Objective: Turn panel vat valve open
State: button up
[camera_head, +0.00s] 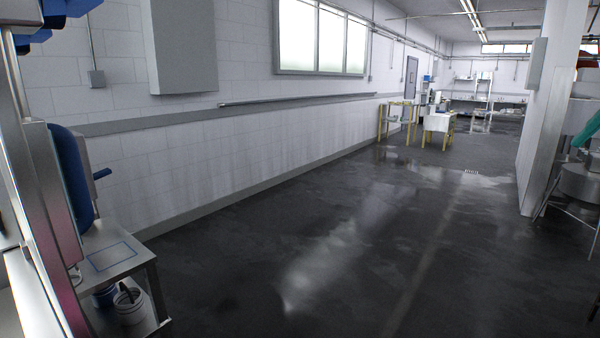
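I cannot make out the panel vat valve for certain in the head view. At the left edge stands a tall metal frame or panel (40,190), partly cut off by the picture's edge. A rounded blue body (73,175) is beside it, with a small dark blue handle-like piece (102,174) sticking out to the right. I cannot tell whether this piece is a valve. My gripper is not in view.
A low steel table (125,243) with a marked blue square stands at the left, with white pots (130,305) on its lower shelf. The dark floor (340,250) is wide and clear. Yellow-legged tables (438,122) stand far back. A white wall end (545,120) is at right.

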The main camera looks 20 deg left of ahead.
aim_at(21, 42)
jog(key=i+u, duration=0.3)
jog(key=u, duration=0.2)
jog(key=i+l+u, duration=0.15)
jog(key=i+u, duration=0.15)
jog(key=u, duration=0.15)
jog(key=i+u, duration=0.15)
jog(key=u, duration=0.25)
jog(key=i+u, duration=0.1)
jog(key=u, duration=0.35)
jog(key=i+l+u, duration=0.1)
jog(key=u, duration=0.3)
jog(key=i+l+u, duration=0.15)
jog(key=u, duration=0.3)
jog(key=i+l+u, duration=0.1)
jog(key=u, duration=0.3)
jog(key=i+l+u, duration=0.15)
jog(key=u, duration=0.2)
